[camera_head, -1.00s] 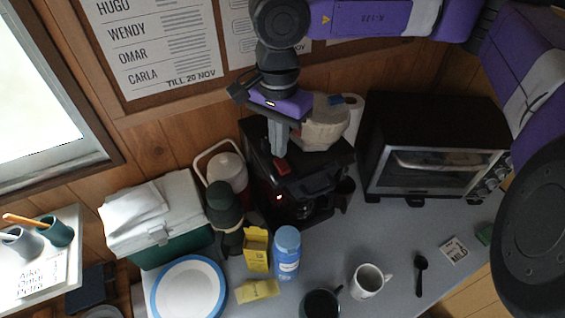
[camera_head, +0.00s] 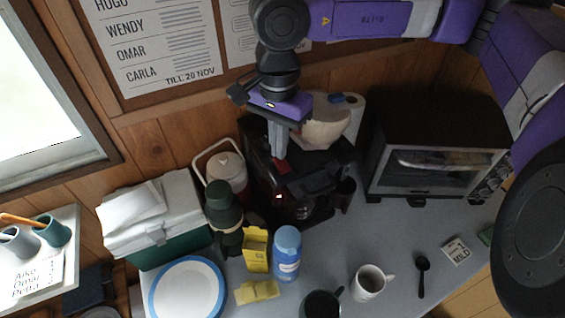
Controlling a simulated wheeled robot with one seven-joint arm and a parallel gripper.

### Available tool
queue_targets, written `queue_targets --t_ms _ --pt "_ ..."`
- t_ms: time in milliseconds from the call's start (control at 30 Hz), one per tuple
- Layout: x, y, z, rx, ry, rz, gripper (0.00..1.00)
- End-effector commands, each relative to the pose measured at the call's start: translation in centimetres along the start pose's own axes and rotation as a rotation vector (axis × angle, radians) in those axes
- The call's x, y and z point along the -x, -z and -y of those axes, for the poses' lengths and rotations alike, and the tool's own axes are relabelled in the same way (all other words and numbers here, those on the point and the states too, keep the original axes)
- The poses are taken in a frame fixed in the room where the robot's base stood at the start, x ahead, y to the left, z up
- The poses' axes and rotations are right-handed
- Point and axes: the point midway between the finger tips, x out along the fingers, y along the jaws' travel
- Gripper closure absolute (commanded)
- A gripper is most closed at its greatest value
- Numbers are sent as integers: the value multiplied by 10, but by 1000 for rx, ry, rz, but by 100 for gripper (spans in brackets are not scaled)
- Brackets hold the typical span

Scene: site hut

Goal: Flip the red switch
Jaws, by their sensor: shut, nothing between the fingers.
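The red switch (camera_head: 282,166) sits on the top of a black coffee machine (camera_head: 262,180), near its front edge. A small light glows on the machine's front below it. My gripper (camera_head: 280,155) points straight down with its fingers closed together and holds nothing. Its fingertips are right at the switch and cover part of it. I cannot tell whether they touch it or which way the switch is tilted.
Mugs, including a white one (camera_head: 369,284), stand at the front.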

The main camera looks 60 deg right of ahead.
Motion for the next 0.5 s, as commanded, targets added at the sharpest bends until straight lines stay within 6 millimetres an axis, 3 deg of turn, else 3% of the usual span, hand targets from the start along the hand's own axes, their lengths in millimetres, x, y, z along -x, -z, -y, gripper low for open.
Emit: queue_targets --t_ms 500 --pt "-7 0 0 0 0 0 100"
